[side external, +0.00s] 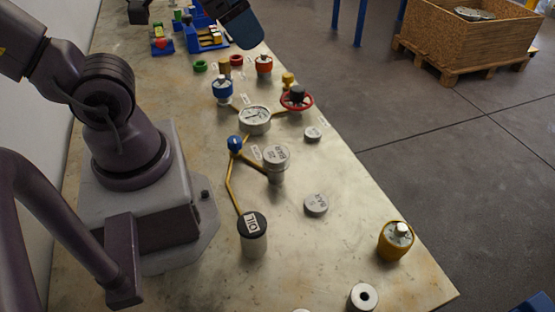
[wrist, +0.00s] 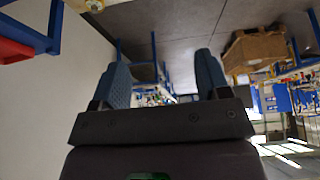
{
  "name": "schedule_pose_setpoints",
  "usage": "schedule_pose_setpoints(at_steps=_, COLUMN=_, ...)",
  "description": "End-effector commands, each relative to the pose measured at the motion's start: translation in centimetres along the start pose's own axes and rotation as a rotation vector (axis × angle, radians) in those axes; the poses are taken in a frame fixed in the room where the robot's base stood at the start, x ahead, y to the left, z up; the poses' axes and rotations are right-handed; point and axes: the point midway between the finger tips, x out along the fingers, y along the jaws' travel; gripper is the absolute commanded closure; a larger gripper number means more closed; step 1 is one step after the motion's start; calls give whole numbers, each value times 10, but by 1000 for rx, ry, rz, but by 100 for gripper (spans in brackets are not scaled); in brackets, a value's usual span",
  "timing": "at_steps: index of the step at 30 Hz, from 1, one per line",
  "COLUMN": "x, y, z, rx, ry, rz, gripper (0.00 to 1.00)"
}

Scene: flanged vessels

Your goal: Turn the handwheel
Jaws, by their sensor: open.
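The handwheel (side external: 309,106) is a red ring with a black hub, upper middle of the side external view, on the pipework near the table's right edge. My gripper (side external: 241,30) shows at the top of that view as a dark blue finger, left of and farther back than the handwheel, apart from it. In the wrist view my gripper (wrist: 163,75) has two blue-grey fingers spread wide with nothing between them. The handwheel cannot be made out in the wrist view.
A round gauge (side external: 255,119), a blue-topped valve (side external: 222,91) and a red-topped fitting (side external: 264,65) stand near the handwheel. A black-capped oil vessel (side external: 253,237) and a yellow vessel (side external: 395,242) stand nearer. A wooden crate (side external: 465,40) is on the floor beyond.

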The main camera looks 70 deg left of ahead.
Motion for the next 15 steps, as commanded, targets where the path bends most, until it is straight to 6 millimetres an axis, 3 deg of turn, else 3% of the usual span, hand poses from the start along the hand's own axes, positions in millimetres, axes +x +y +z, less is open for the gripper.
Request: schedule_pose_setpoints(at_steps=15, x=3, y=-4, z=0, rx=-16, ry=-13, rz=-9, gripper=31)
